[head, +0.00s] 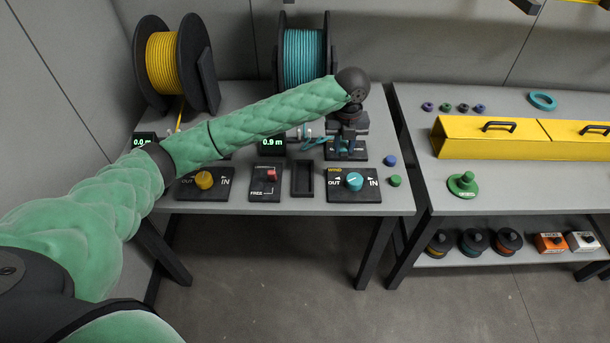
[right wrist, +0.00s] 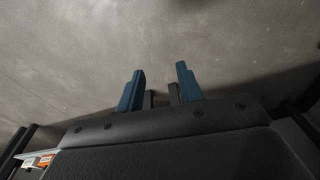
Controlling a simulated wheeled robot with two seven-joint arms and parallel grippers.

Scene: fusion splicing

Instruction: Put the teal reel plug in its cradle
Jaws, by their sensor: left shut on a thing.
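My left gripper (head: 347,143) reaches over the back right of the left bench and points down. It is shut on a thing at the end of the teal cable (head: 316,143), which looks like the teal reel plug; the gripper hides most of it. A dark labelled block (head: 359,156), perhaps the cradle, lies directly under the gripper. I cannot tell whether the plug touches it. The teal reel (head: 304,58) stands behind. My right gripper (right wrist: 160,82) shows in the right wrist view with its blue fingers apart and nothing between them.
A teal knob (head: 354,181), an empty dark tray (head: 303,179), a red switch (head: 271,175) and a yellow knob (head: 204,180) line the front. A yellow reel (head: 163,61) stands back left. A yellow cover (head: 485,138) lies on the right bench. A gap separates the benches.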

